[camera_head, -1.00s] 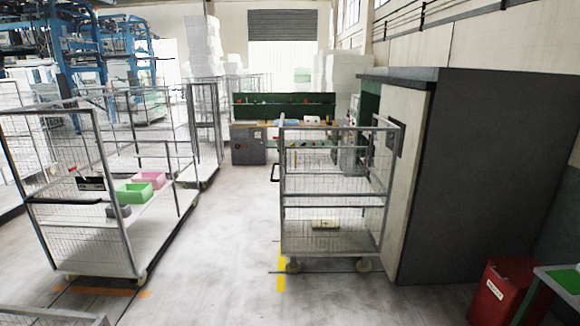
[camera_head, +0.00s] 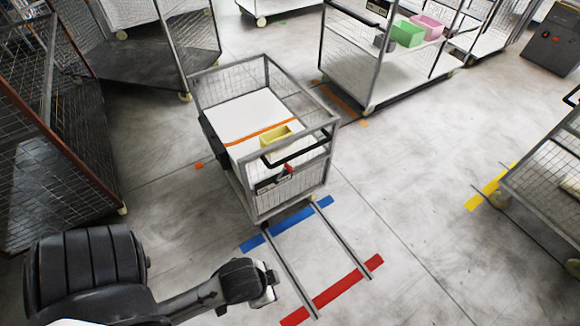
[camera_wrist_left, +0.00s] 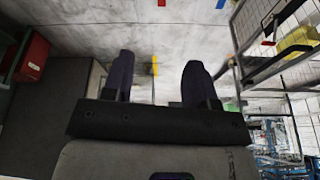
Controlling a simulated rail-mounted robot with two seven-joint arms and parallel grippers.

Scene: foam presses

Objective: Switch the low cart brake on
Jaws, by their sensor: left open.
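The low cart (camera_head: 259,207) stands in the middle of the head view, a grey mesh-sided cart with a white load and an orange strap. Its black push handle (camera_head: 297,151) faces me. A small red part (camera_head: 289,169) shows beside a dark label plate on its near end; I cannot tell its setting. A yellow bin (camera_head: 277,137) sits on the load. My left gripper (camera_head: 266,286) is below the cart in the picture, apart from it. In the left wrist view its fingers (camera_wrist_left: 157,82) are open and empty, with the cart mesh at the upper right. My right gripper is out of view.
Two floor rails (camera_head: 290,273) run from the cart past a blue stripe (camera_head: 287,223) to a red stripe (camera_head: 333,290). A taller cart with green (camera_head: 408,33) and pink (camera_head: 427,25) bins stands behind. A rust-framed mesh cart (camera_head: 60,130) is at left.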

